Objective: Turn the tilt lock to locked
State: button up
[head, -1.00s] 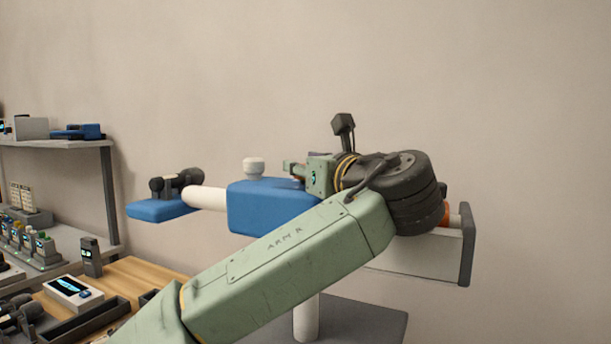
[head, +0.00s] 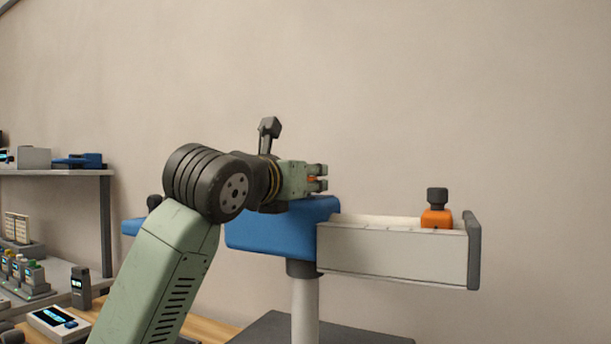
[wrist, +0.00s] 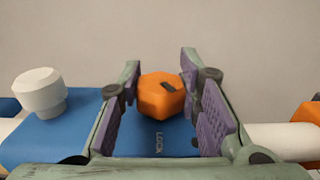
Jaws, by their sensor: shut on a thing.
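The tilt lock is an orange faceted knob (wrist: 161,97) on top of the blue block (wrist: 75,125). A dark mark shows on the right part of its top. Lettering that seems to read "LOCK" is on the blue surface on the near side of it. My gripper (wrist: 161,77) has one purple-padded finger on each side of the knob and is shut on it. In the head view, my gripper (head: 317,179) is above the blue block (head: 285,225), with a bit of orange between its fingertips.
A white knob (wrist: 40,92) stands left of my gripper. A pale rail (head: 390,250) extends right from the block, carrying an orange clamp (head: 436,216) with a dark knob. Shelves with small devices (head: 80,285) are at the left. The wall behind is bare.

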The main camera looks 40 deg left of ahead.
jog(key=m+h+p, duration=0.1)
jog(key=h, duration=0.1)
jog(key=m+h+p, duration=0.1)
jog(key=h+p, duration=0.1)
jog(key=m+h+p, duration=0.1)
jog(key=m+h, duration=0.1)
jog(key=shift+r+h+p, duration=0.3)
jog(key=shift+r, duration=0.1)
jog(key=m+h+p, duration=0.2)
jog(key=h, duration=0.1)
jog(key=shift+f+p, duration=0.2)
jog(key=shift+p, duration=0.1)
jog(key=shift+m+h, duration=0.4)
jog(key=shift+h, duration=0.1)
jog(key=shift+f+g, duration=0.15)
jog(key=shift+g, duration=0.15)
jog(key=o, duration=1.2)
jog(key=shift+s, duration=0.1)
jog(key=v, duration=1.1)
jog(key=shift+s+a+f, duration=0.1)
jog(key=shift+s+a, duration=0.1)
jog(key=shift+s, duration=0.15)
jog(key=shift+d, duration=0.1)
